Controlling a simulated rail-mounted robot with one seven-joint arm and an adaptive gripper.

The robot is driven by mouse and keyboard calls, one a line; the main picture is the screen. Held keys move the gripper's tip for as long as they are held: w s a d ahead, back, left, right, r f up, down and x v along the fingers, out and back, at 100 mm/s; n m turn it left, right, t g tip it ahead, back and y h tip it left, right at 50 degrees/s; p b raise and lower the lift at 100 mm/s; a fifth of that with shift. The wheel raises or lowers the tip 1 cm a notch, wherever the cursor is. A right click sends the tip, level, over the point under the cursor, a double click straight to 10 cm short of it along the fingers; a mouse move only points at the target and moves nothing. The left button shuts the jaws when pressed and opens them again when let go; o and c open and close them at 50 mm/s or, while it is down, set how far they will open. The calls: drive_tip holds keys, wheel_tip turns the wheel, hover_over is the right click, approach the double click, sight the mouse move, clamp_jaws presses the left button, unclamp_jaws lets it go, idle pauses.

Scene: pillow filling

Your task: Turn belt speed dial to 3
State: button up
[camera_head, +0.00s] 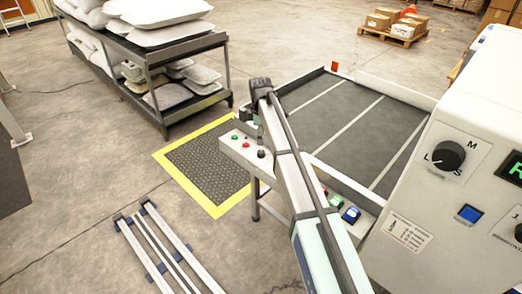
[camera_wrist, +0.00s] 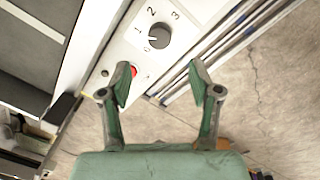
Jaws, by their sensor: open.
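The belt speed dial (camera_wrist: 159,36) is a dark grey round knob on a white plate marked 1, 2 and 3 in the wrist view. In the head view a dark knob (camera_head: 262,154) on the front panel looks like this dial. My gripper (camera_wrist: 161,76) is open and empty. Its two fingers point toward the dial, one to each side of it in the picture, and do not touch it.
A red button (camera_wrist: 134,71) sits beside the dial, close to the left finger in the wrist view. The panel also has a green button (camera_head: 234,137). The conveyor belt (camera_head: 340,115) lies behind the panel. A white machine cabinet (camera_head: 440,210) with a size knob (camera_head: 447,156) stands right.

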sight(261, 152)
drive_tip(key=f, duration=0.8)
drive_tip(key=shift+w+f+p, duration=0.25)
drive_tip(key=shift+f+p, duration=0.1)
drive_tip(key=shift+f, duration=0.05)
drive_tip(key=c, duration=1.1)
